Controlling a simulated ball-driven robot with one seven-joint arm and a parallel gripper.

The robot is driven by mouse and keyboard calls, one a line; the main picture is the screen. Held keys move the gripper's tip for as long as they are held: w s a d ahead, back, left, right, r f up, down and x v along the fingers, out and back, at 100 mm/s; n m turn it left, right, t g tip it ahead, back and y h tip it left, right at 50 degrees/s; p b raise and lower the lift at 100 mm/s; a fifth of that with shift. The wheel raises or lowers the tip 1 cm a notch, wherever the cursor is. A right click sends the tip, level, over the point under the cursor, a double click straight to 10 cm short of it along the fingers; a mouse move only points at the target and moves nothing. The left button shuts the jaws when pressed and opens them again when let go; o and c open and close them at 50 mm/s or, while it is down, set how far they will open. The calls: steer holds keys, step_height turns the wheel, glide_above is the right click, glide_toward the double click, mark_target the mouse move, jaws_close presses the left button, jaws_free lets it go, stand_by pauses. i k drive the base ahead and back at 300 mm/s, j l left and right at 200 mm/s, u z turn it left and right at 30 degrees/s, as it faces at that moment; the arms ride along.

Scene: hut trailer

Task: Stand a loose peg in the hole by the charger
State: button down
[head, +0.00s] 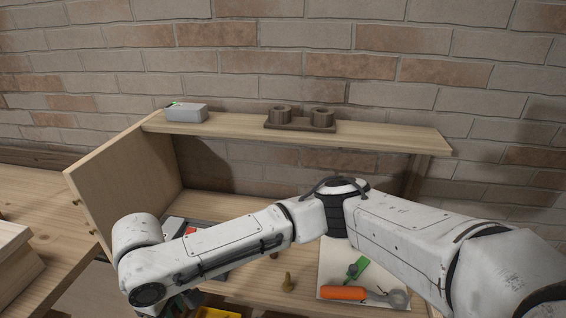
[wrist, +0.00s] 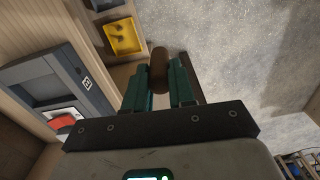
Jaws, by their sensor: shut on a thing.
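My gripper (wrist: 159,78) shows in the wrist view with its teal fingers shut on a brown round-ended peg (wrist: 158,66). In the head view only a dark part of the gripper (head: 185,302) shows below the bent arm at the lower left; the held peg is hidden there. The likely charger (head: 187,114), a grey box with a green light, sits on the top shelf at the left. To its right is a brown block (head: 300,125) with two raised round holders; I cannot see into their holes. The gripper is well below and in front of this shelf.
The top shelf (head: 385,137) is clear right of the block. Below lie a small brass-coloured piece (head: 288,284), an orange-handled tool (head: 345,293) and a green item (head: 356,269). A yellow tray (wrist: 123,38) holds small pieces. A wooden side panel (head: 125,185) stands left.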

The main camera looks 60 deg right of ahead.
mark_target(321, 119)
steer(key=k+z, duration=0.2)
steer(key=k, duration=0.35)
steer(key=k+l+z, duration=0.2)
steer(key=k, duration=0.3)
steer(key=i+j+z, duration=0.25)
steer(key=z, duration=0.15)
steer(key=i+j+z, duration=0.15)
steer(key=j+z, duration=0.25)
steer(key=i+j, duration=0.15)
steer(key=j, duration=0.25)
steer(key=i+j, duration=0.15)
steer(key=j, duration=0.25)
steer(key=i+j, duration=0.1)
steer(key=j, duration=0.3)
steer(key=i+j, duration=0.15)
steer(key=j, duration=0.25)
